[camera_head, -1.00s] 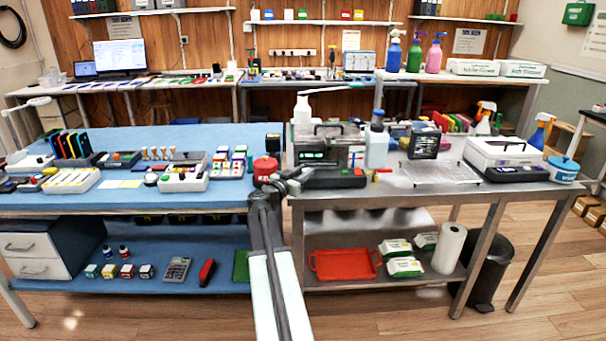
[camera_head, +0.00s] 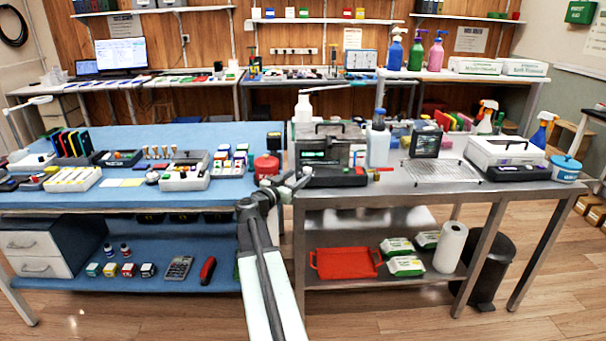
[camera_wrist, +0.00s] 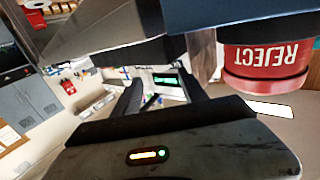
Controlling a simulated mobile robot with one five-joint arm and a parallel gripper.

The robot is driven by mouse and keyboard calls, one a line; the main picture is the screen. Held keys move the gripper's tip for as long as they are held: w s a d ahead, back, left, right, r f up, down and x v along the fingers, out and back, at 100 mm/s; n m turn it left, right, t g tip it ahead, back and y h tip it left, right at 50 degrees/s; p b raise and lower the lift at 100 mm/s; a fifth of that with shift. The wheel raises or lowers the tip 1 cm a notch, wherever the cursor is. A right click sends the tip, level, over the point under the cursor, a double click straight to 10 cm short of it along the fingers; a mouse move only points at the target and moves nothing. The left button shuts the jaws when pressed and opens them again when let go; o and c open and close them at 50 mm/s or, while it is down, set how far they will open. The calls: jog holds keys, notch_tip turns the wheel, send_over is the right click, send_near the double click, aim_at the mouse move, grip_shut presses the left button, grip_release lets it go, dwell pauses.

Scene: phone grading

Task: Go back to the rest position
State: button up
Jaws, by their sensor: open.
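My gripper (camera_head: 298,180) is at the end of my arm, in front of the gap between the blue-topped bench (camera_head: 225,199) and the steel table (camera_head: 400,184). In the wrist view its two dark fingers (camera_wrist: 163,92) stand apart with nothing held between them. A red container marked REJECT (camera_wrist: 266,68) appears upside down at the right of the wrist view, beside the fingers and apart from them. In the head view a red container (camera_head: 267,167) stands at the blue bench's right edge, just behind my gripper.
A machine with a green display (camera_head: 325,150) stands on the steel table close to my gripper. A wire rack (camera_head: 440,171) and a white device (camera_head: 503,152) are farther right. A red tray (camera_head: 345,263) lies on the lower shelf. Open wooden floor (camera_head: 400,318) lies in front.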

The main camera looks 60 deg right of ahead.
jog(key=shift+a, duration=1.1)
